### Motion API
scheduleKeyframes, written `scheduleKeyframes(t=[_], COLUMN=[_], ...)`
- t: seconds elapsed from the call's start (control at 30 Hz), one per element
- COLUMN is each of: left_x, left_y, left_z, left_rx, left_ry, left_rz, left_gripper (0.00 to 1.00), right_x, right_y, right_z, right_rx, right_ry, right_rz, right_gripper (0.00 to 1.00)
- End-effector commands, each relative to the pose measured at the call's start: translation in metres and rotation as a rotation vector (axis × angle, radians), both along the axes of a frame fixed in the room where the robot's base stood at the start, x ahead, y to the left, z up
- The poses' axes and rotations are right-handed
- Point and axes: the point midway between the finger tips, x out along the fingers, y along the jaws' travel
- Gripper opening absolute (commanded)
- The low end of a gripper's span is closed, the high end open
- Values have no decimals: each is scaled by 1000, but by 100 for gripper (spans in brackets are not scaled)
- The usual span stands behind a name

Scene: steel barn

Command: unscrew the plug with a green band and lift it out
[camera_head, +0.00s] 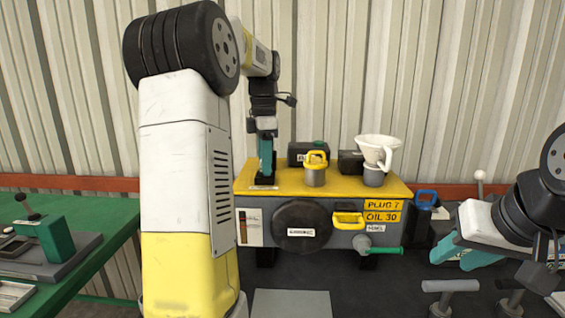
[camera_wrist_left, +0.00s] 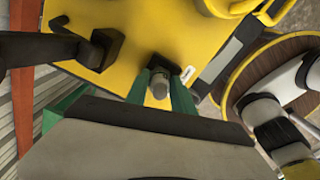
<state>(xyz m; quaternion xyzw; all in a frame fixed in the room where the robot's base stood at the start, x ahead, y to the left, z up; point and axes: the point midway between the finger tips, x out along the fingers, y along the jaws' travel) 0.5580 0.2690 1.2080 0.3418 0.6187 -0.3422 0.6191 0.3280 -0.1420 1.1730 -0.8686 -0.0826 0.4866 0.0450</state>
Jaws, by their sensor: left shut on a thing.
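My left gripper (camera_head: 266,178) points down at the left part of the yellow top (camera_head: 340,184) of a grey housing. In the left wrist view its green fingers (camera_wrist_left: 160,92) are shut on a small grey plug (camera_wrist_left: 160,84), which stands at the yellow top beside a white label (camera_wrist_left: 187,73). The fingers hide most of the plug, and I cannot make out a green band on it. My right gripper (camera_head: 463,257) is open and empty, low at the right, apart from the housing.
A yellow-handled cap (camera_head: 316,160) and a white funnel (camera_head: 378,148) stand on the housing top. Dark boxes (camera_head: 308,152) stand behind. A green-handled tap (camera_head: 383,250) juts from the front. A green bench (camera_head: 95,215) is at the left.

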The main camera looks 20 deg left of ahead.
Motion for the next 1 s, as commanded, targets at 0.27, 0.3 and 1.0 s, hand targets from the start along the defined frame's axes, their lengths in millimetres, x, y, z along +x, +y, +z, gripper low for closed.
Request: scheduleKeyframes(t=[0.27, 0.3, 1.0], left_x=[0, 0, 1], left_y=[0, 0, 0], left_z=[0, 0, 72], left_rx=[1, 1, 0], left_ry=[1, 1, 0], left_rz=[-2, -3, -3], left_gripper=[55, 55, 55], right_x=[0, 0, 0], right_y=[0, 0, 0], right_z=[0, 0, 0], right_rx=[0, 0, 0], right_ry=[0, 0, 0], right_rz=[0, 0, 0], right_gripper=[36, 36, 36])
